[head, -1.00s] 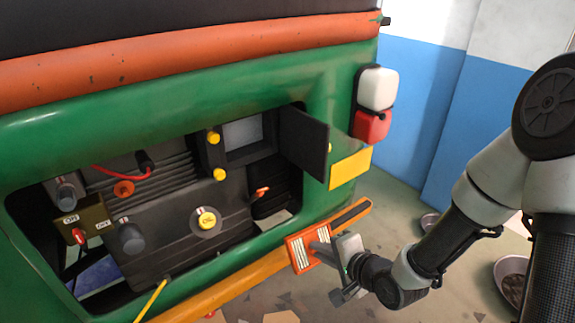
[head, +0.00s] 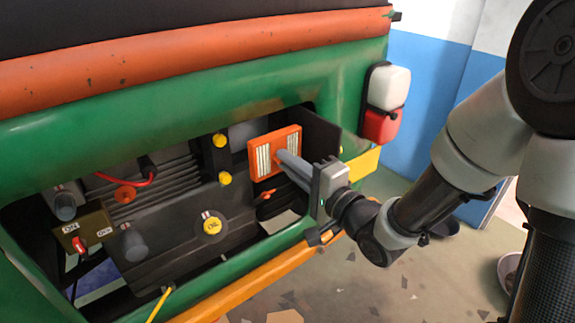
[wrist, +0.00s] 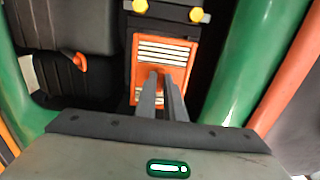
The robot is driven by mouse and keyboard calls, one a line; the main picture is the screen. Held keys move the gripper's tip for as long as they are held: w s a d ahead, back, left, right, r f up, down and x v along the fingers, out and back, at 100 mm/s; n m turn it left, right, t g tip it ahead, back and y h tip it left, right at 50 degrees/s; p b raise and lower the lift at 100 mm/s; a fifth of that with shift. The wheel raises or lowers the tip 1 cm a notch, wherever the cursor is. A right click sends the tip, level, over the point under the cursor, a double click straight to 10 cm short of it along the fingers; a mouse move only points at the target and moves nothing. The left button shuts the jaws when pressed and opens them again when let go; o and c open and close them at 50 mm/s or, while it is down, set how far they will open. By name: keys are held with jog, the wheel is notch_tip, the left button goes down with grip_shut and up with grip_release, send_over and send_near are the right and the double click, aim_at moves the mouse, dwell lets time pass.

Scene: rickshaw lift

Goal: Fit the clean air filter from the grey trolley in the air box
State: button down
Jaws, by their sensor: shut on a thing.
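My gripper (head: 285,160) is shut on the orange-framed air filter (head: 264,146) with white pleats. In the wrist view my two fingers (wrist: 161,84) close on the middle of the filter (wrist: 145,50). In the head view the filter is upright inside the engine bay opening, in front of the air box (head: 240,134), hiding most of its mouth. Two yellow knobs (head: 222,178) sit at the box's left side. The dark open door (head: 322,138) stands to the right. I cannot tell whether the filter touches the box. The grey trolley is not in view.
The green bay rim (head: 352,110) frames the opening. An orange-handled lever (head: 265,196) sits below the filter. A yellow oil cap (head: 212,226), a switch plate (head: 84,228) and a red cable (head: 125,178) are to the left. An orange bumper (head: 250,290) runs below.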

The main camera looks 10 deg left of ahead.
jog(key=b+x, duration=0.1)
jog(key=x, duration=0.9)
jog(key=shift+w+a, duration=0.45)
jog(key=shift+a, duration=0.05)
dwell(2.7)
jog(key=c, duration=1.8)
grip_release()
jog(key=shift+c, duration=0.6)
jog(key=shift+s+d, duration=0.1)
jog(key=shift+p+v, duration=0.4)
jog(key=shift+v, duration=3.5)
